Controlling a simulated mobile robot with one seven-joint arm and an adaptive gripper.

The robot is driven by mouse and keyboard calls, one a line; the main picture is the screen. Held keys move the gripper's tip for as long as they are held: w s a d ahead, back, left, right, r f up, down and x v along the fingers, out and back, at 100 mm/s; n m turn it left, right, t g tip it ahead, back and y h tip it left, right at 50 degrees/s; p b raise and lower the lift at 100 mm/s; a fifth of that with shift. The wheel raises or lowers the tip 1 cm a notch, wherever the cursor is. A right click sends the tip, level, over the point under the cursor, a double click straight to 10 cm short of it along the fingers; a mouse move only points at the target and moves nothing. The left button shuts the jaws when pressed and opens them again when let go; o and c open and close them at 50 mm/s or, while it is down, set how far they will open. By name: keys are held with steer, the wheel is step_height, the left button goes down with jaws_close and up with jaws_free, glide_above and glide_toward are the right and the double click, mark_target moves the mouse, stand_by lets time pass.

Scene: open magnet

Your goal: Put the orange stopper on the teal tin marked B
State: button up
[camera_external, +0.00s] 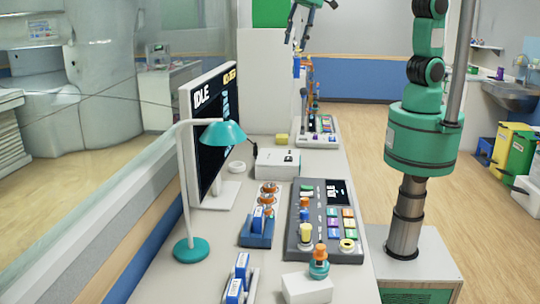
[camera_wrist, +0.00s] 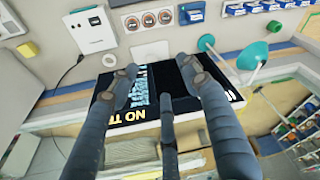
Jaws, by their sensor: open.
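A small teal round piece (camera_external: 319,270) stands near the front of the desk, beside a white block. An orange piece (camera_external: 320,251) shows right above it; I cannot tell whether it rests on the teal piece or stands behind it. No letter B is readable, so I cannot confirm which is the tin or the stopper. My gripper (camera_external: 298,40) is high over the far end of the desk, well away from both. In the wrist view its fingers (camera_wrist: 160,82) are spread with nothing between them. Neither piece is clearly identifiable in the wrist view.
A monitor (camera_external: 204,130) and a teal lamp (camera_external: 222,134) stand along the desk's left side. A grey console (camera_external: 293,243) with coloured buttons fills the middle. A blue rack (camera_external: 257,232) is left of it. A white block (camera_external: 308,290) is at the front.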

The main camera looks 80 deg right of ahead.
steer(key=s+d+r+m+t+h, duration=0.1)
steer(key=s+d+m+t, duration=0.2)
steer(key=s+d, duration=2.2)
steer(key=d+m, duration=0.3)
steer(key=shift+s+d+r+m, duration=0.25)
steer(key=shift+s+d+m, duration=0.05)
steer(key=shift+s+m, duration=0.1)
steer(key=shift+f, duration=0.1)
step_height(320, 180, down, 11)
steer(key=b, duration=1.1)
steer(key=shift+r, duration=0.2)
